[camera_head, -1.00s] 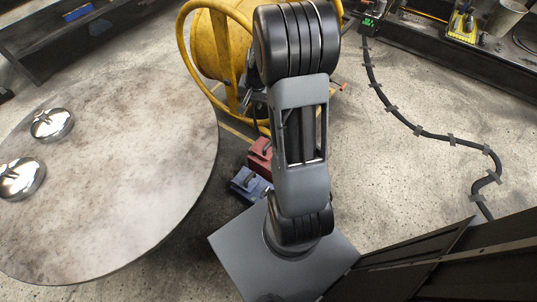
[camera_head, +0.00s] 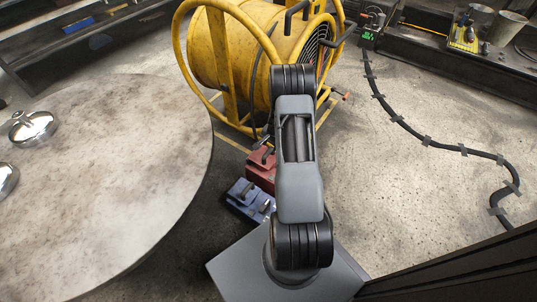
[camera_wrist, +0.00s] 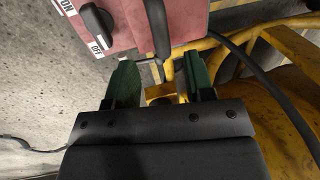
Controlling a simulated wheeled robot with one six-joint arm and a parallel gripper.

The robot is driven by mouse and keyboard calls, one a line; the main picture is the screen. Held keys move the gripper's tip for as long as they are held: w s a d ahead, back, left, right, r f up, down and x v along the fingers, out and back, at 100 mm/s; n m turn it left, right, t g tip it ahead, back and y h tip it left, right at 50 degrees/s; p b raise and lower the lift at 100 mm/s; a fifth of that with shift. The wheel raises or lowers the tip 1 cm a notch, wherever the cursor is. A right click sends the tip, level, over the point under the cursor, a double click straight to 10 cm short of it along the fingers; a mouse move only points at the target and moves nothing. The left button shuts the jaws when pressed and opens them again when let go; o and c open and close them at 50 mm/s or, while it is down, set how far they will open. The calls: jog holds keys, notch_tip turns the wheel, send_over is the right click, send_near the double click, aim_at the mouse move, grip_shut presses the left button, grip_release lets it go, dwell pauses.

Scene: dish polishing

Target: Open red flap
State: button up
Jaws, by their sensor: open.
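A red box (camera_head: 261,172) stands on the floor beside a blue box (camera_head: 248,200), just right of the round table. In the wrist view, the red box's panel (camera_wrist: 125,15) fills the top. It carries a black knob (camera_wrist: 97,25) with ON and OFF labels and a black handle (camera_wrist: 158,28). I cannot make out a separate flap edge. My gripper (camera_wrist: 157,75) is open, its green fingers apart and empty. It points at the red panel, with the handle a little beyond and between the fingertips. The gripper is hidden in the head view.
A yellow fan (camera_head: 235,50) with a tubular frame stands close behind the red box. The round table (camera_head: 120,160) is at the left with shiny metal dishes (camera_head: 33,128). A black cable (camera_head: 430,142) runs along the open floor at the right.

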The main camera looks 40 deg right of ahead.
aim_at(268, 152)
jog(key=f, duration=0.2)
jog(key=f+b, duration=0.1)
jog(key=f, duration=0.1)
jog(key=w+f+b, duration=0.1)
jog(key=f, duration=0.1)
jog(key=shift+w+a+f, duration=0.1)
jog(key=shift+a+f, duration=0.05)
jog(key=shift+a, duration=0.1)
jog(key=shift+c, duration=0.5)
grip_shut()
